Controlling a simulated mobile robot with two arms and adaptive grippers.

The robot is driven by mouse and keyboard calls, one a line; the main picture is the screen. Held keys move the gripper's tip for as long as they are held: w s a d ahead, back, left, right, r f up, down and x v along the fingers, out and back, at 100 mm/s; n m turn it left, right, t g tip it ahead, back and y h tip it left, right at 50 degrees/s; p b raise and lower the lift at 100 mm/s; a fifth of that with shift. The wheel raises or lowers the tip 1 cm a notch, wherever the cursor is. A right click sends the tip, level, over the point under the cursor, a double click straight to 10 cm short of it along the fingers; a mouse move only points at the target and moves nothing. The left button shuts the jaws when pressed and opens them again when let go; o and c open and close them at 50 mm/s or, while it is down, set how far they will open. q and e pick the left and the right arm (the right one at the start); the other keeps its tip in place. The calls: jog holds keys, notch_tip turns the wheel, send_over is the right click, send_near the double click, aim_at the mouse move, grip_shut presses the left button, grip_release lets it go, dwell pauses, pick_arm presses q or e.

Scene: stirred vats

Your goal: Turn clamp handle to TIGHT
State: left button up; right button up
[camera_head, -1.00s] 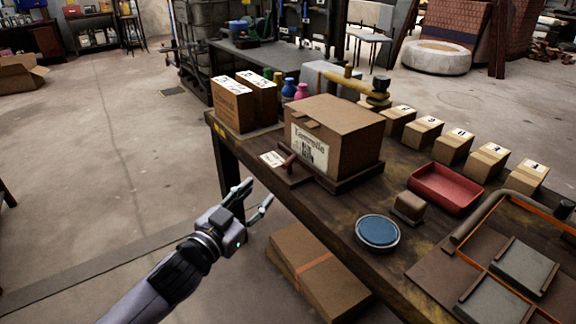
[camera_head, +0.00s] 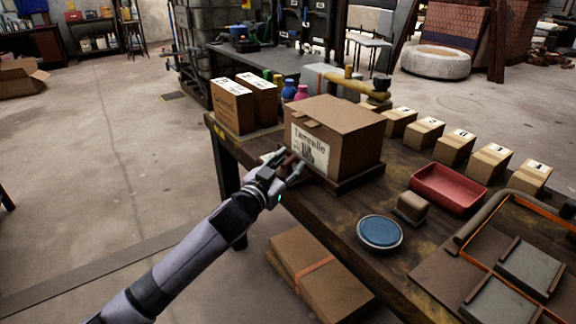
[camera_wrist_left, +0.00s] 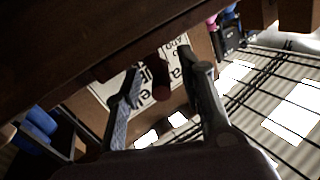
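The clamp handle (camera_head: 290,160) is a short reddish-brown grip at the front left corner of a labelled cardboard box (camera_head: 350,145) on the workbench. In the head view it is mostly hidden by my left gripper (camera_head: 287,168), which is right at it. In the left wrist view the handle (camera_wrist_left: 162,82) shows end-on between the two fingers of my left gripper (camera_wrist_left: 162,80). The fingers are apart, with a visible gap on each side of the handle. The small white card beside the handle is partly covered, and I cannot read it. My right gripper is not in view.
Two upright cartons (camera_head: 233,108) stand behind the box at the bench's left end. A blue round dish (camera_head: 380,232), a brown block (camera_head: 411,206) and a red tray (camera_head: 448,188) lie to the right. Flat cartons (camera_head: 318,275) lie below the bench edge.

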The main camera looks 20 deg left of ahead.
pick_arm(q)
jog(key=shift+c, duration=0.5)
grip_shut()
